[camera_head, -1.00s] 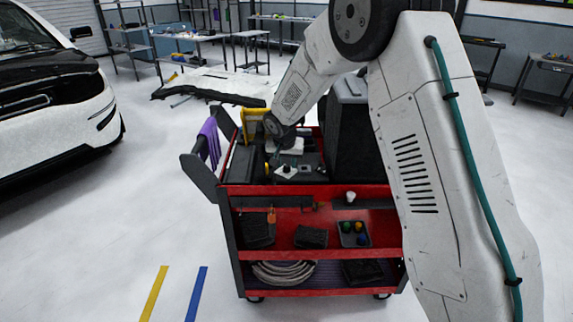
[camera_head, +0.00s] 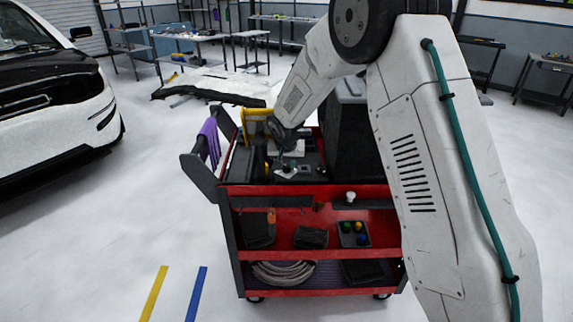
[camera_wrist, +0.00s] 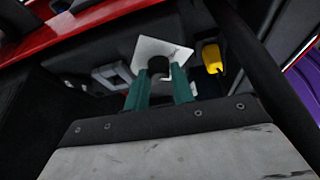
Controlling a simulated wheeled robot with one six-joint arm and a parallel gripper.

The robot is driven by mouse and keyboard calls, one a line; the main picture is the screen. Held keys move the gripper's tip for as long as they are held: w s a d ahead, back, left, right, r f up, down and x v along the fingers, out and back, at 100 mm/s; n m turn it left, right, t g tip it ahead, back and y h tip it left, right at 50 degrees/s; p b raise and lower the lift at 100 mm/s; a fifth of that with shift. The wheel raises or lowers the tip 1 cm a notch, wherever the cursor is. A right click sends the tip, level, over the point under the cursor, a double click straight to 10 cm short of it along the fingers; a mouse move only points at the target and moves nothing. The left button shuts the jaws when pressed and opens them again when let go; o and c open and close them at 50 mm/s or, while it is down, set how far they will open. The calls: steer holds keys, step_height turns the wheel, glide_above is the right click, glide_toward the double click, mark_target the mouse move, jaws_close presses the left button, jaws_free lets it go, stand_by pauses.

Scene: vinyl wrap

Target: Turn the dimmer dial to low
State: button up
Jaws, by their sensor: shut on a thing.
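The dimmer dial (camera_wrist: 158,65) is a dark round knob on a white square plate (camera_wrist: 177,52) in the wrist view. My gripper (camera_wrist: 159,78) has its two teal fingers on either side of the dial and is shut on it. The fingers and the dial hide part of the plate. In the head view the white plate (camera_head: 286,173) is small on top of the red cart, with my gripper (camera_head: 287,158) right above it. Which way the dial points cannot be made out.
The red cart (camera_head: 305,190) holds a tall dark box (camera_head: 350,140) at right and a yellow item (camera_head: 250,118) behind. A purple cloth (camera_head: 209,139) hangs at left. In the wrist view a yellow object (camera_wrist: 212,58) and a grey frame (camera_wrist: 112,76) flank the plate.

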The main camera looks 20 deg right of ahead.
steer(key=n+y, duration=0.1)
steer(key=n, duration=0.2)
steer(key=n+y, duration=0.1)
steer(key=n, duration=0.1)
steer(key=shift+d+n, duration=0.2)
steer(key=shift+n, duration=0.2)
steer(key=n+y, duration=0.1)
steer(key=n, duration=0.1)
steer(key=n+y, duration=0.1)
steer(key=n, duration=0.2)
steer(key=shift+d+g, duration=0.1)
steer(key=shift+g, duration=0.3)
steer(key=shift+n, duration=0.3)
steer(key=o, duration=0.7)
